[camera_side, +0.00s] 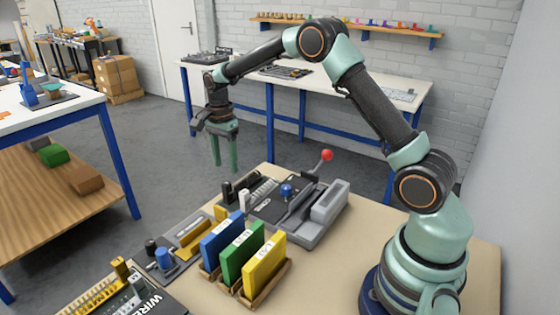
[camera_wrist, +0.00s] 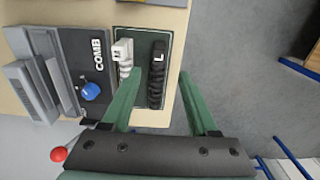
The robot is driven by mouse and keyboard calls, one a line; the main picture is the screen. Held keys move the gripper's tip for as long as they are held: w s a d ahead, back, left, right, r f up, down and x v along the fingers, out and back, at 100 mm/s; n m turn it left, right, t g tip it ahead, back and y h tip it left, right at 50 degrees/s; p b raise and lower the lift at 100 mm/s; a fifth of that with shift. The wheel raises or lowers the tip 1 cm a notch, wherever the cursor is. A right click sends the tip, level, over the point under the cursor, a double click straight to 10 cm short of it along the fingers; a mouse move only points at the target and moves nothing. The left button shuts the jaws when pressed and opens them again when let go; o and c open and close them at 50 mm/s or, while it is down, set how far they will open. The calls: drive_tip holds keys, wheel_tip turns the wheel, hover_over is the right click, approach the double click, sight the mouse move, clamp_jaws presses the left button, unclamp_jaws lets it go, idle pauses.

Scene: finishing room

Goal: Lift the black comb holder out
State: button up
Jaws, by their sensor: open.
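The black comb holder (camera_wrist: 157,75), marked L, lies in a dark green tray (camera_wrist: 143,37) beside a white holder (camera_wrist: 122,55). In the side view, a black piece (camera_side: 238,186) at the far edge of the bench appears to be it, partly hidden by the white piece (camera_side: 244,199). My gripper (camera_wrist: 160,73) is open and empty. In the wrist view its green fingers appear either side of the black holder, the left one towards the white holder. In the side view my gripper (camera_side: 225,167) hangs above and behind the holders, apart from them.
A grey comb machine (camera_side: 322,208) with a red-knobbed lever (camera_side: 327,155) stands right of the holders. Blue (camera_side: 222,240), green (camera_side: 243,254) and yellow (camera_side: 265,262) binders stand in front. The bench edge (camera_wrist: 186,25) lies just right of the tray, with open floor beyond.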

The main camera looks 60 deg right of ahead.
sight(228, 182)
drive_tip(key=shift+s+f, duration=0.15)
drive_tip(key=shift+f, duration=3.6)
clamp_jaws()
